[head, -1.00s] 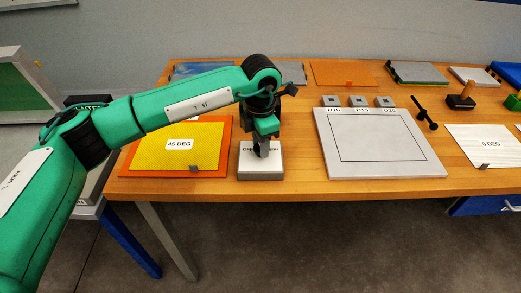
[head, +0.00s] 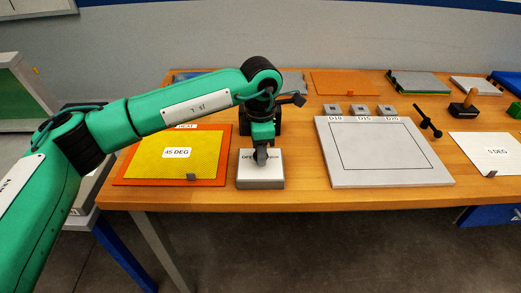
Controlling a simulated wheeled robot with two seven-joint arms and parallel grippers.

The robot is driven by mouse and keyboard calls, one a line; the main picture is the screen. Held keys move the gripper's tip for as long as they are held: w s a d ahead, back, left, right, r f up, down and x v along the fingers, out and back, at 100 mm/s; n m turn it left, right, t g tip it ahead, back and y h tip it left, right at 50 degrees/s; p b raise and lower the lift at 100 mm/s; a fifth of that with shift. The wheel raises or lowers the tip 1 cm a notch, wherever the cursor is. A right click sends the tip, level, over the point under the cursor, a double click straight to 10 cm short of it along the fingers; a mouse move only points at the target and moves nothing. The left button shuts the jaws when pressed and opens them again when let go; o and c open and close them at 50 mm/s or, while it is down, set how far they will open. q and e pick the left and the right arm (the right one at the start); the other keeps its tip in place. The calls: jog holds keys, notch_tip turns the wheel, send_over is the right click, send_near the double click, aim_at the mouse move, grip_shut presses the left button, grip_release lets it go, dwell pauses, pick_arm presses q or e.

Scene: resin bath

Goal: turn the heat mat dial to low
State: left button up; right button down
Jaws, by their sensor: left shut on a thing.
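The heat mat (head: 222,170) is an orange board at the left of the table, with a yellow sheet (head: 178,166) labelled "45 DEG" on it. Next to it on the right stands a white control box (head: 260,183) near the table's front edge. Its top lettering is partly covered; "OF" shows at the left. My left gripper (head: 261,158) points down onto the middle of the box top, shut on the dark dial there. The dial itself is mostly hidden by the fingers, so its setting cannot be read. My right gripper is out of view.
A grey plate (head: 391,176) with a drawn square lies to the right, with small blocks (head: 359,110) labelled D10, D15 and D20 behind it. A black tool (head: 428,121) and a white "0 DEG" sheet (head: 484,150) lie further right. Bare wood separates box and plate.

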pick_arm(q)
jog(key=o, duration=1)
jog(key=shift+r, duration=0.1)
jog(key=shift+r, duration=0.3)
notch_tip(320, 180, up, 13)
jog(key=b, duration=0.1)
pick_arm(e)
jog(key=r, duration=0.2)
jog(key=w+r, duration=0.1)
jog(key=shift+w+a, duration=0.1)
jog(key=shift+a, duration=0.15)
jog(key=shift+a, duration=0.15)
